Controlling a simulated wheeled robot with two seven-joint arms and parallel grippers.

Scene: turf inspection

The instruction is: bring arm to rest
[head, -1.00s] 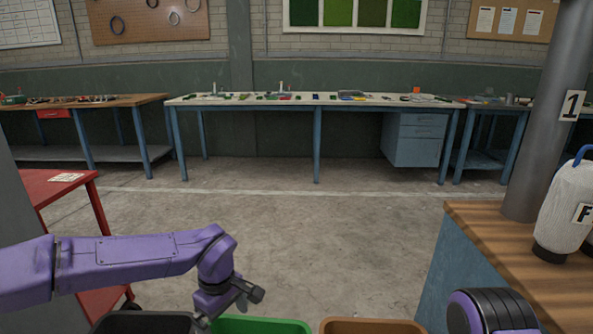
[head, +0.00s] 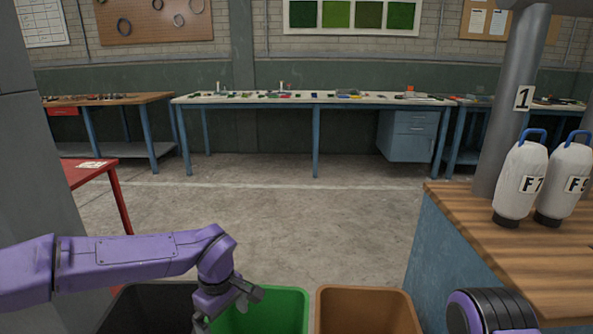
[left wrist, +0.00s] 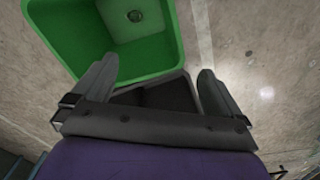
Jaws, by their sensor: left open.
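My left arm (head: 130,255) is purple and reaches in from the left in the head view. Its gripper (head: 222,306) hangs over the near bins, by the edge between the black and green ones. In the left wrist view the two dark fingers (left wrist: 155,88) stand wide apart with nothing between them. Beyond them are a green bin and a dark bin. Of my right arm, only a purple and black part shows at the lower right of the head view. The right gripper is out of view.
A black bin (head: 125,305), a green bin (head: 298,318) and a brown bin (head: 365,312) stand in front. A red table (head: 90,172) is at left. A long workbench (head: 310,98) lines the back. The middle floor is clear.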

